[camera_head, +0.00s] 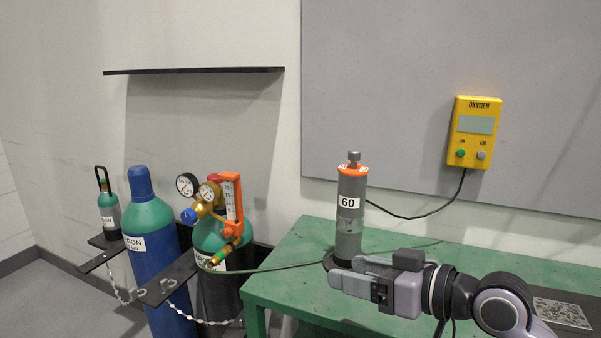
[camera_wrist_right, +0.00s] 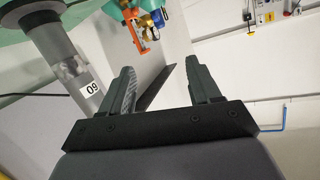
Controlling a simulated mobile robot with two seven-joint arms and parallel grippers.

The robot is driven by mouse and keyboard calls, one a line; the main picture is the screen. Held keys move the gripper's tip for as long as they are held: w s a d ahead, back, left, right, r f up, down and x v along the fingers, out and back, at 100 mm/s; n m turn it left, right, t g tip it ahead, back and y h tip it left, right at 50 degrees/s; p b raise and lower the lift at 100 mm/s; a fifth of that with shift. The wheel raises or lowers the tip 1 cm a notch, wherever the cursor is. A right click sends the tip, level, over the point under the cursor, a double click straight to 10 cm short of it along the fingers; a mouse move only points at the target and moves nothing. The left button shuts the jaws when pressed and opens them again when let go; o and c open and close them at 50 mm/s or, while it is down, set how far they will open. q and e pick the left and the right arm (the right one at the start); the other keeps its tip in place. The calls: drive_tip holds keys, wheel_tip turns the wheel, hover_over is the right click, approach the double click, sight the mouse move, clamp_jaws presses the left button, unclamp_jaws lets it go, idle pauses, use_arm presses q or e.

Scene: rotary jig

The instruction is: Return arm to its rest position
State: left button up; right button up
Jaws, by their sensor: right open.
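My right arm comes in from the lower right in the head view. Its gripper (camera_head: 340,272) is above the green table, close in front of the grey cylinder labelled 60 (camera_head: 349,225). In the right wrist view the two fingers of my right gripper (camera_wrist_right: 165,90) stand wide apart with nothing between them. The grey cylinder shows there to the left of the fingers, outside them. It stands upright on the table in the head view, with an orange collar and a knob on top. My left gripper is in neither view.
The green table (camera_head: 300,262) carries a patterned plate (camera_head: 562,312) at right. A yellow oxygen monitor (camera_head: 474,132) hangs on a grey panel. Left of the table stand a blue gas cylinder (camera_head: 150,260) and one with a regulator and gauges (camera_head: 206,191). A hose runs across to the table.

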drive_tip(key=s+d+f+m+t+h, duration=0.1)
drive_tip(key=d+f+m+t+h, duration=0.2)
drive_tip(key=f, duration=0.9)
drive_tip(key=s+d+f+m+g+h, duration=0.1)
drive_tip(key=s+d+f+h, duration=0.2)
drive_tip(key=s+f, duration=0.7)
drive_tip(key=s+d+f+m+g+h, duration=0.1)
drive_tip(key=s+d+f+h, duration=0.2)
drive_tip(key=s+f, duration=0.6)
wheel_tip(320, 180, down, 4)
drive_tip(key=d, duration=0.2)
drive_tip(key=shift+s+d+r+m+h, duration=0.2)
drive_tip(key=shift+s+d+m+h, duration=0.1)
drive_tip(key=shift+s, duration=0.05)
drive_tip(key=c, duration=0.4)
drive_tip(key=shift+o, duration=0.2)
